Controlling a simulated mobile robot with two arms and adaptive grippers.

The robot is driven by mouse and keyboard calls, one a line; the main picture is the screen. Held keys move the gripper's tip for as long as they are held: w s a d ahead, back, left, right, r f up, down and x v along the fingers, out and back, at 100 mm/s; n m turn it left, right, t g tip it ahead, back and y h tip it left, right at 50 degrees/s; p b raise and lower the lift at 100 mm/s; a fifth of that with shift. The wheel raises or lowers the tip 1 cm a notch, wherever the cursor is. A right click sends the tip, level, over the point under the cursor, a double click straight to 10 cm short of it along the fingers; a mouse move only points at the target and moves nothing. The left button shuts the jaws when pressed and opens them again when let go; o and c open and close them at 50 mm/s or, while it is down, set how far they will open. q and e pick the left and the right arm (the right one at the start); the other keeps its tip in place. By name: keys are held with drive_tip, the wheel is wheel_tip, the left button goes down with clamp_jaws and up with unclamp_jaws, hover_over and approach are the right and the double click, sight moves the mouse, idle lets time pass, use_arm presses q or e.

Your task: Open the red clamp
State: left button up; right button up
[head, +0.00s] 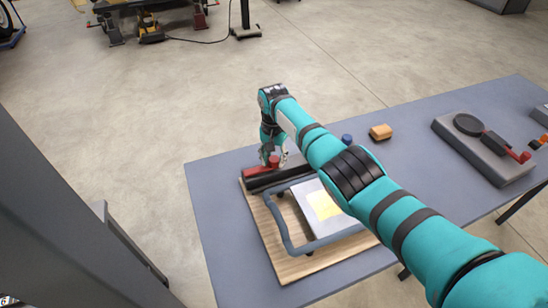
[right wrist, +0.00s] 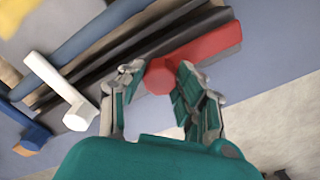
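The red clamp handle (head: 261,168) lies at the far left corner of the wooden board on the table, next to a black bar. In the right wrist view the red clamp (right wrist: 205,48) is a red bar with a faceted near end. My right gripper (head: 273,158) is down at the clamp. In the right wrist view its fingers (right wrist: 160,72) stand on both sides of the red end, very close to it; whether they press on it I cannot tell. My left gripper is not in view.
The wooden board (head: 266,240) carries a blue-grey frame (head: 280,227) and a grey plate with a yellow sheet (head: 323,204). A blue-tipped part (right wrist: 33,135) shows near the clamp.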

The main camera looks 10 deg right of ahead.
drive_tip(key=o, duration=0.5)
drive_tip(key=shift+c, duration=0.2)
wheel_tip(320, 180, up, 12)
idle(0.6)
